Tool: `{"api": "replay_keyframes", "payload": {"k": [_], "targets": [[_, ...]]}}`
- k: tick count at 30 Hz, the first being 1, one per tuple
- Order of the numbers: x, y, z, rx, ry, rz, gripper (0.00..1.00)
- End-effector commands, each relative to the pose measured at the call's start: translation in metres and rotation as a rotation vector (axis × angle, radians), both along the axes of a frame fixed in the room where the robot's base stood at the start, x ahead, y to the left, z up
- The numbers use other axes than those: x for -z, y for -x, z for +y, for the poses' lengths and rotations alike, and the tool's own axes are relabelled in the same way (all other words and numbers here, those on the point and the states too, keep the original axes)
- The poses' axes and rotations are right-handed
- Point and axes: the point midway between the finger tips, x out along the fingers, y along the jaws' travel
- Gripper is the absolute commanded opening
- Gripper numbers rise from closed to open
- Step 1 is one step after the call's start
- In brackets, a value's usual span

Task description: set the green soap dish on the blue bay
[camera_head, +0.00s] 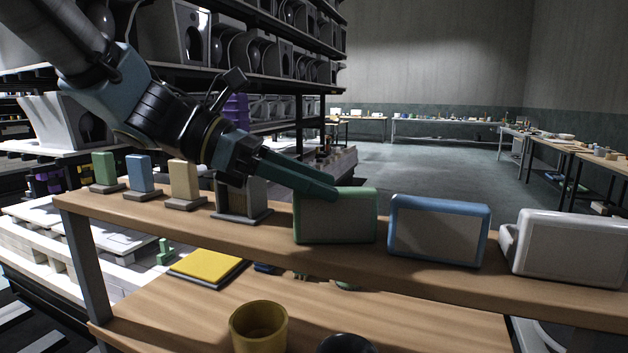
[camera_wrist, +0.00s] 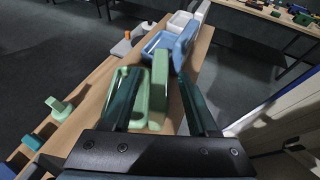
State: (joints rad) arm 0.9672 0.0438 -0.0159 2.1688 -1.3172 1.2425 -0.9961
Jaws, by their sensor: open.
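The green soap dish (camera_head: 336,232) stands on the upper wooden shelf, showing a green rim around a grey face. My gripper (camera_head: 334,188) reaches down from the left, with its fingers at the top of this dish. In the wrist view the dish's upright green part (camera_wrist: 159,82) lies between the spread fingers of my gripper (camera_wrist: 158,72). The gripper is open, and I cannot tell whether a finger touches the dish. I cannot identify the blue bay with certainty in either view.
A blue-rimmed dish (camera_head: 438,232) and a white one (camera_head: 567,246) stand to the right on the shelf. Green (camera_head: 104,169), blue (camera_head: 140,174) and tan (camera_head: 184,180) blocks stand to the left. Below are a yellow pad (camera_head: 207,267) and a yellow cup (camera_head: 258,328).

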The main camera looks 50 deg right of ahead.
Motion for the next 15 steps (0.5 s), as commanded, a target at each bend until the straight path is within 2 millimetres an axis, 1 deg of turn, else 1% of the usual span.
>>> {"api": "replay_keyframes", "payload": {"k": [4,7,11,15], "targets": [[0.002,0.0,0.0,0.0,0.0,0.0,0.59],[0.006,0.0,0.0,0.0,0.001,-0.001,0.59],[-0.005,-0.018,0.015,-0.004,0.003,-0.002,0.59],[-0.02,-0.039,0.029,-0.005,0.004,-0.004,0.59]]}}
